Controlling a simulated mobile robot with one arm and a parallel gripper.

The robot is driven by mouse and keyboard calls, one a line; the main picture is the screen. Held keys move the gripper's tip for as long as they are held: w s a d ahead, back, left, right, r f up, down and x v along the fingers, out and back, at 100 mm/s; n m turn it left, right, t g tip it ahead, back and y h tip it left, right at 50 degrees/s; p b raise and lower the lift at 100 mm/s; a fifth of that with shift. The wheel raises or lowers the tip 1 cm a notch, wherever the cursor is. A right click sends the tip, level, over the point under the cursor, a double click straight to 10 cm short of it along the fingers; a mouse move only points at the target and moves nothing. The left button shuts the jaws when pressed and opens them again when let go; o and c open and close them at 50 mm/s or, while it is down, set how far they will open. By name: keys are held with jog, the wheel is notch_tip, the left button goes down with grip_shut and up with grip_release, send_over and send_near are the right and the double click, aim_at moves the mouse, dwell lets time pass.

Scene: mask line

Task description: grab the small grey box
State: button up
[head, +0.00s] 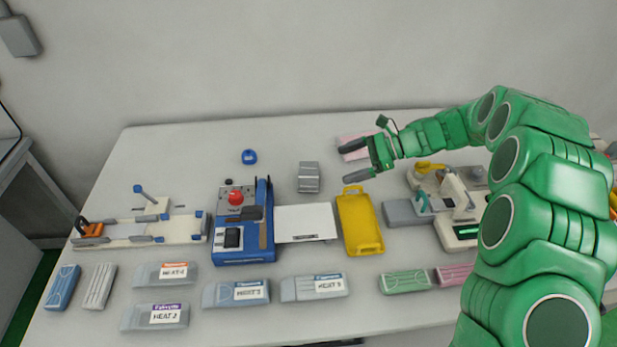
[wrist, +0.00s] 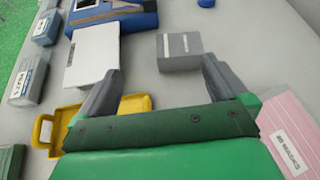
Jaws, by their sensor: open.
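The small grey box (head: 308,177) sits on the table behind the white sheet, right of the blue machine in the head view. In the wrist view the small grey box (wrist: 179,52) lies just beyond the fingertips, nearer the right finger. My gripper (head: 355,160) is open and empty, to the right of the box and apart from it. The wrist view shows both grey fingers of my gripper (wrist: 160,68) spread wide, with nothing between them.
A yellow tray (head: 360,222) and a white sheet (head: 306,222) lie in front of the box. A blue machine (head: 243,252) with a red button stands left. A pink pack (head: 355,143) lies behind my gripper. Table around the box is clear.

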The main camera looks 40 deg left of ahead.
aim_at(301, 174)
jog(key=shift+m+y, duration=0.4)
jog(key=shift+m, duration=0.2)
jog(key=a+f, duration=0.2)
jog(key=w+a+f, duration=0.1)
jog(key=a, duration=0.1)
jog(key=shift+f, duration=0.4)
jog(key=x, duration=1.2)
jog(key=shift+s+d, duration=0.1)
jog(key=shift+c, duration=0.3)
jog(key=shift+r, duration=0.1)
jog(key=c, duration=0.6)
